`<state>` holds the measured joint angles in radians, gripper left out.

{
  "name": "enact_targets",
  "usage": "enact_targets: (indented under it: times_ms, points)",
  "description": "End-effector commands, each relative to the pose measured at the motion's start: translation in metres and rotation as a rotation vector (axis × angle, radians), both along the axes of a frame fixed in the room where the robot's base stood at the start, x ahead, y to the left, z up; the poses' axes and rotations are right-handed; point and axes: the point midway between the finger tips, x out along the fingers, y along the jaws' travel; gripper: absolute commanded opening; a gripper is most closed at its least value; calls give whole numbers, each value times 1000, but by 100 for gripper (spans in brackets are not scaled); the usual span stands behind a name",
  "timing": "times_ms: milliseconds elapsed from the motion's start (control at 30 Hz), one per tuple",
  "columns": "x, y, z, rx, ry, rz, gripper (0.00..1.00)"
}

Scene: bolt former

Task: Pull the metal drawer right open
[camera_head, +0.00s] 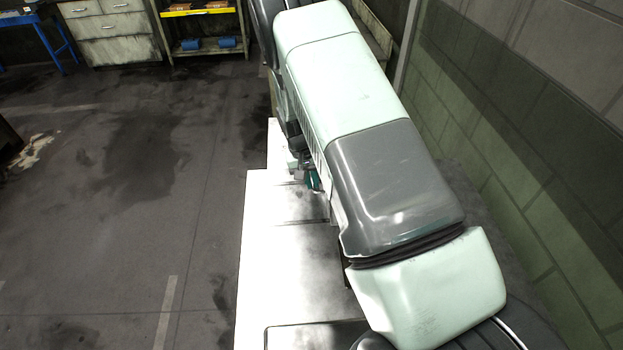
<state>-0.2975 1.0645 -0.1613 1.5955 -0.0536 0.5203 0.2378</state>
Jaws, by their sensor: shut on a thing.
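I cannot make out the metal drawer that is being pulled; my large pale green and grey arm covers the middle and right of the head view. My gripper and its fingertips do not show, so what it holds is hidden. Small dark and teal parts peek out at the arm's left edge, but I cannot tell what they belong to. A worn grey cabinet (127,50) with drawers and small handles stands far off at the top left, apart from my arm. Its visible drawer fronts look shut.
A yellow-topped shelf stand (199,12) with blue items is right of the cabinet. A blue-legged table (42,38) stands at the far left. The dark stained floor (130,200) at left is largely clear. A green and grey block wall (520,150) runs along the right.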

Motion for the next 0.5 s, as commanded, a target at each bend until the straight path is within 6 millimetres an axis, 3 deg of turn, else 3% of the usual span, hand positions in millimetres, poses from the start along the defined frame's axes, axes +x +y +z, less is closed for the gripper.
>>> enact_targets:
  times_ms: [333,500]
  points:
    - [0,1,1,0,0,0,0]
    - [0,12,1,0,0,1,0]
